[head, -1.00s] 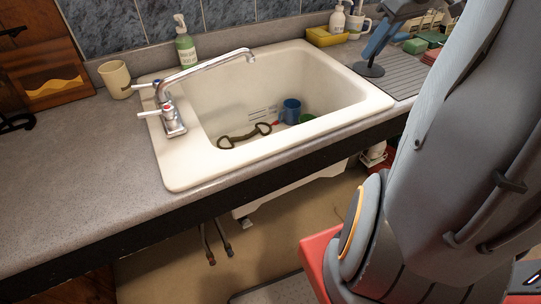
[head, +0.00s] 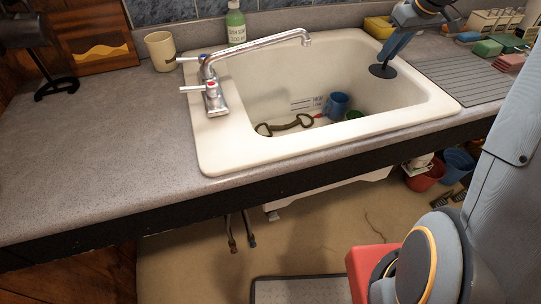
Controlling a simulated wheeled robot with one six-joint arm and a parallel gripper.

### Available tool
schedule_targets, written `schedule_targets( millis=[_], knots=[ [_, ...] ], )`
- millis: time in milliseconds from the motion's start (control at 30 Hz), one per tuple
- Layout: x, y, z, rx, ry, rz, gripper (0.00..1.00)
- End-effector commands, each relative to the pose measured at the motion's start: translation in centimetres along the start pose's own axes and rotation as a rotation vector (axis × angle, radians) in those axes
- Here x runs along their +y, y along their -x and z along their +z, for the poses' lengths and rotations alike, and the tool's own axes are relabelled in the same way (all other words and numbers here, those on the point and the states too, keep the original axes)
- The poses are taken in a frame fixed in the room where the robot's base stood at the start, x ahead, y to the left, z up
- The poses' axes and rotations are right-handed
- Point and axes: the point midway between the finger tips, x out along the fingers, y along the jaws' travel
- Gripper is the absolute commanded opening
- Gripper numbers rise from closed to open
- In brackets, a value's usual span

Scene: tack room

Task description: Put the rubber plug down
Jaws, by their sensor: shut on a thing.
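The rubber plug (head: 382,71) is a dark round disc at the lower end of my gripper (head: 390,57). My gripper is shut on it, with the fingers pointing down. In the head view the plug shows against the right inner wall of the white sink (head: 225,158), near the back right corner. It looks held up, but its exact height cannot be told. The gripper's fingers hide the plug's upper part.
In the basin lie a blue mug (head: 337,104), a green item (head: 354,115) and a dark bit-like piece (head: 286,125). The tap (head: 212,98) arches over the sink's left side. A ribbed drainboard (head: 460,77) lies right. The left counter (head: 110,140) has free room.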

Motion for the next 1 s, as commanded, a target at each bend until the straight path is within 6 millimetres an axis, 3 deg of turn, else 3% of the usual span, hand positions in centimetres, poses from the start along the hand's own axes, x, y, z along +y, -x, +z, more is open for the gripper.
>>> schedule_targets(
  millis=[267,400,500,700,1000],
  knots=[
    [-6.0,-8.6,0.3,-0.004,-0.072,0.029,0.00],
    [-9.8,-13.5,1.2,-0.005,-0.131,0.053,0.00],
    [-11.8,-16.1,1.9,-0.003,-0.168,0.070,0.00],
    [-13.9,-18.3,2.7,0.000,-0.208,0.088,0.00],
    [-19.3,-18.1,2.4,-0.001,-0.208,0.088,0.00]
  ],
)
